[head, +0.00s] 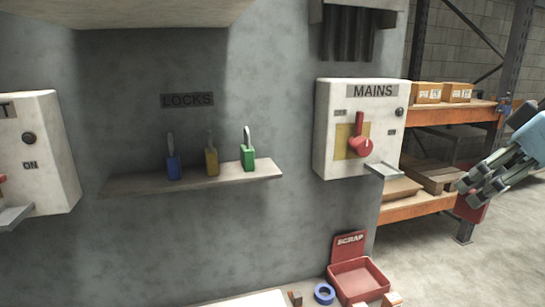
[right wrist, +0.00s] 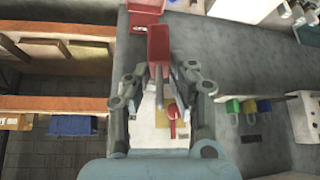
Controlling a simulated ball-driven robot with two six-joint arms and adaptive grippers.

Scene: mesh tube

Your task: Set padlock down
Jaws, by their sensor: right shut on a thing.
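My right gripper (head: 472,190) is at the right of the head view, in front of the orange rack and to the right of the mains box. It is shut on a red padlock (head: 470,209), which is partly hidden by the fingers. In the right wrist view the padlock (right wrist: 159,42) shows between the fingertips (right wrist: 160,72), its grey shackle towards the gripper. Blue (head: 173,167), yellow (head: 211,163) and green (head: 248,158) padlocks stand upright on the wall shelf (head: 130,185) under the LOCKS sign. My left gripper is not in view.
The MAINS box (head: 330,125) has a red handle (head: 361,146) and a small grey ledge (head: 384,170). A red scrap bin (head: 358,280) and a blue tape roll (head: 324,293) are below. The orange rack (head: 450,112) holds cartons. Another switch box (head: 50,150) is at left.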

